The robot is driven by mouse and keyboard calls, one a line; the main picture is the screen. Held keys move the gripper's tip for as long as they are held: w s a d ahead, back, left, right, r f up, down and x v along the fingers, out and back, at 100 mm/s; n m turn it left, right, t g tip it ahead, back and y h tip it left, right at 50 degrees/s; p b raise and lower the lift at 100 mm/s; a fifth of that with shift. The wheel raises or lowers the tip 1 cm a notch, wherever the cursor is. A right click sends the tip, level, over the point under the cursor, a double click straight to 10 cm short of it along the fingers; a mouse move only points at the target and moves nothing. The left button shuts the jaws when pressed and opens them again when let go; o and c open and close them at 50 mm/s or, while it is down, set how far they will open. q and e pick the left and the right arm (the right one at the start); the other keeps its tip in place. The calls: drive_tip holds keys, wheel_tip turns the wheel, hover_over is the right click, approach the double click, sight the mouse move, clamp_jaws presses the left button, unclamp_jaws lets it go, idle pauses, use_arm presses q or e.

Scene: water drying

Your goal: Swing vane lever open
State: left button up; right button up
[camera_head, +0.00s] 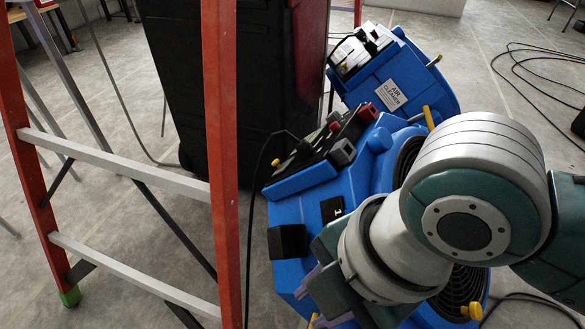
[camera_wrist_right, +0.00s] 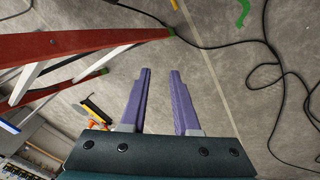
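A blue air machine (camera_head: 285,218) stands on the floor in the head view, with black vents on its right side. Several yellow knobs and levers show on it: one stands upright near the upper right (camera_head: 428,117), and another sits at the left end of the black control strip (camera_head: 278,162). I cannot tell which part is the vane lever. My right gripper (camera_head: 306,284) is over the machine's lower front, mostly hidden by my arm. In the right wrist view my right gripper (camera_wrist_right: 161,74) is open, with bare floor between its purple fingers. My left gripper is not in view.
An orange ladder (camera_head: 222,150) stands left of the machine. A second blue unit labelled air cleaner (camera_head: 415,75) and a large black case (camera_head: 225,70) are behind. Black cables (camera_head: 520,62) lie at the upper right. Clear floor lies between.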

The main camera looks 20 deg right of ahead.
drive_tip(key=w+d+f+n+b, duration=0.1)
drive_tip(key=f+n+b, duration=0.1)
drive_tip(key=f+b, duration=0.4)
drive_tip(key=w+d+f+n+h+b, duration=0.1)
drive_tip(key=f+b, duration=0.5)
drive_tip(key=f, duration=0.6)
drive_tip(key=w+f+n+b, duration=0.2)
drive_tip(key=f+n+b, duration=0.2)
drive_tip(key=f+b, duration=0.3)
drive_tip(key=shift+w+d+f+g, duration=0.2)
drive_tip(key=shift+f, duration=0.35)
drive_tip(key=shift+w+d+f+g, duration=0.15)
drive_tip(key=shift+d+f+g, duration=0.05)
drive_tip(key=shift+f, duration=0.35)
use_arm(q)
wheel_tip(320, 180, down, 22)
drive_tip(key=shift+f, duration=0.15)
use_arm(e)
drive_tip(key=shift+c, duration=0.2)
clamp_jaws()
